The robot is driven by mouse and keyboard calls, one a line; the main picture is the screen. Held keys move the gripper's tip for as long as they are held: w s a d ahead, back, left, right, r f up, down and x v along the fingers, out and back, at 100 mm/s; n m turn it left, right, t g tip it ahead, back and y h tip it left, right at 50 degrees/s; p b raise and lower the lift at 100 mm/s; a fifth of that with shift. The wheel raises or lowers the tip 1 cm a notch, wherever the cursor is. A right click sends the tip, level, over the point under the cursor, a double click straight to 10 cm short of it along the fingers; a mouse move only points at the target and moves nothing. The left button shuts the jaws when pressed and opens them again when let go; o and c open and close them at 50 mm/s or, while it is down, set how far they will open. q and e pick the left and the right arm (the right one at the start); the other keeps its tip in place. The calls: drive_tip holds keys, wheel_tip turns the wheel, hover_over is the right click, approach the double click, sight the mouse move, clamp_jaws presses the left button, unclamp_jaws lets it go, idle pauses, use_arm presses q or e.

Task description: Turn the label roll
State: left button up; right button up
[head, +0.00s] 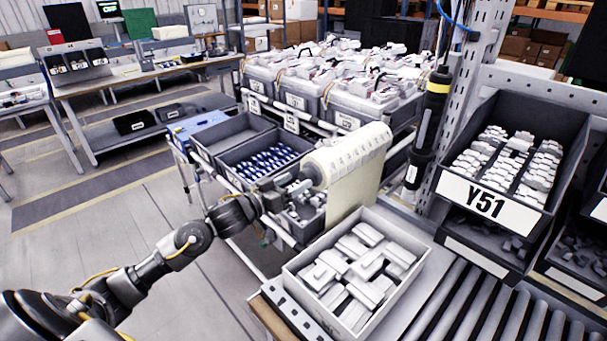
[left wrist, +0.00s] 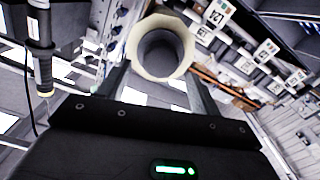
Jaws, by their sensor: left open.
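The label roll (head: 345,155) is a cream cylinder, with a wide strip of labels hanging down from it. In the left wrist view, the roll's end (left wrist: 183,45) faces me and shows a dark hollow core. My left gripper (head: 310,179) is at the left end of the roll in the head view. Its two fingers are apart, one on each side of the roll's end in the left wrist view (left wrist: 160,84). I cannot tell whether they touch the roll. My right gripper is not in view.
A grey box of white parts (head: 297,287) stands below the roll, by a roller conveyor (head: 480,318). A black screwdriver (head: 428,115) hangs to the right of the roll. The Y51 bin (head: 487,204) is farther right. A cart with grey bins (head: 232,131) stands behind my left arm.

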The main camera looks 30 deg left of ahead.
sight(302, 178)
use_arm(q)
drive_tip(key=x, duration=0.3)
drive_tip(key=shift+w+r+p, duration=0.1)
drive_tip(key=shift+w+p, duration=0.1)
drive_tip(key=shift+p, duration=0.15)
drive_tip(key=shift+w+d, duration=0.2)
drive_tip(key=shift+w, duration=0.1)
drive_tip(key=shift+c, duration=0.3)
drive_tip(key=c, duration=0.9)
